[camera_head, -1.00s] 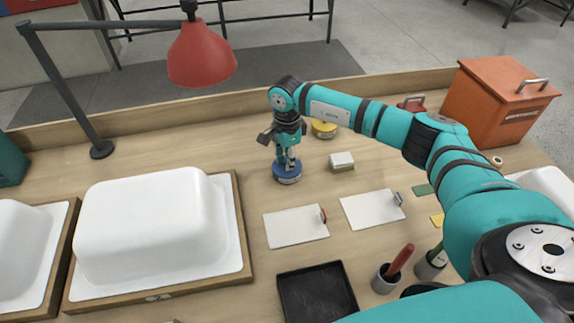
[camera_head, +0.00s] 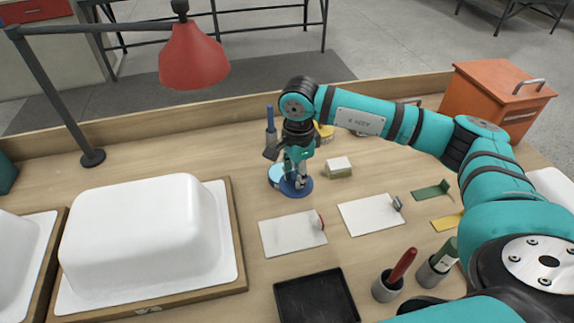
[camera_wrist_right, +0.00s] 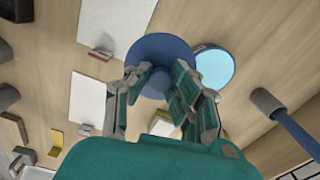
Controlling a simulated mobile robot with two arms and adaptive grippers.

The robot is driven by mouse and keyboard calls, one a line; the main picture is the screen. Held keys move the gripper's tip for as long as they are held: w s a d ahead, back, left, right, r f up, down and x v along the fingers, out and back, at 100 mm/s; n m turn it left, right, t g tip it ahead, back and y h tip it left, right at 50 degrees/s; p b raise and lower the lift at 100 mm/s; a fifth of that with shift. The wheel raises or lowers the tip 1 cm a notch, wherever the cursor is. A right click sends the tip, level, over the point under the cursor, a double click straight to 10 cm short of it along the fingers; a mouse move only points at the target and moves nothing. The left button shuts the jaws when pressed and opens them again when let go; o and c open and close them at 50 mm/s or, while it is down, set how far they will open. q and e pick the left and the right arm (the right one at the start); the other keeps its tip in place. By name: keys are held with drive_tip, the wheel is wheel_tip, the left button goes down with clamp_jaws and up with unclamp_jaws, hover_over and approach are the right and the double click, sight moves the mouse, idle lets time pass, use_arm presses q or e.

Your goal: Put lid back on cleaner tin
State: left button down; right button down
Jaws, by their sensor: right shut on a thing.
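My right gripper (camera_head: 298,180) points down and is shut on the dark blue round lid (camera_head: 303,188). In the right wrist view the lid (camera_wrist_right: 158,52) shows as a blue disc between the fingertips (camera_wrist_right: 160,82). The cleaner tin (camera_head: 276,174), with a light blue round top, stands just left of and behind the lid, partly hidden by it and the gripper. The tin's pale blue top (camera_wrist_right: 214,68) shows uncovered beside the lid in the wrist view. The gap between lid and table is hard to judge. My left gripper is not in view.
A grey cup with a blue-handled tool (camera_head: 271,132) stands behind the tin. A small block (camera_head: 339,167) lies right of the gripper, white cards (camera_head: 292,234) in front. A white tub shell (camera_head: 130,232) on a wooden frame fills the left. A red lamp (camera_head: 193,56) overhangs.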

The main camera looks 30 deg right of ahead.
drive_tip(key=s+r, duration=0.1)
drive_tip(key=s, duration=0.6)
drive_tip(key=w+r+p, duration=0.1)
drive_tip(key=w+p, duration=0.1)
drive_tip(key=w, duration=0.1)
drive_tip(key=w+r+m+p, duration=0.1)
drive_tip(key=w+p, duration=0.1)
drive_tip(key=w, duration=0.2)
drive_tip(key=w+r+m+p, duration=0.1)
drive_tip(key=w+r+p, duration=0.1)
drive_tip(key=w, duration=0.1)
drive_tip(key=shift+w+a+p, duration=0.2)
drive_tip(key=shift+w+p, duration=0.1)
drive_tip(key=shift+w, duration=0.1)
drive_tip(key=shift+w+d+f+m+p, duration=0.2)
drive_tip(key=shift+w+f+m+p, duration=0.3)
drive_tip(key=shift+w+f, duration=0.5)
drive_tip(key=shift+w+d+f+m+p, duration=0.2)
drive_tip(key=shift+w+f+m+p, duration=0.35)
drive_tip(key=shift+f, duration=0.75)
drive_tip(key=shift+w+d+f+m+p, duration=0.2)
drive_tip(key=shift+w+f+m+p, duration=0.15)
drive_tip(key=shift+w+f+p, duration=0.6)
drive_tip(key=shift+s+f+b, duration=0.15)
drive_tip(key=shift+f+b, duration=1)
drive_tip(key=shift+b, duration=0.05)
drive_tip(key=shift+f+b, duration=0.2)
drive_tip(key=shift+b, duration=0.5)
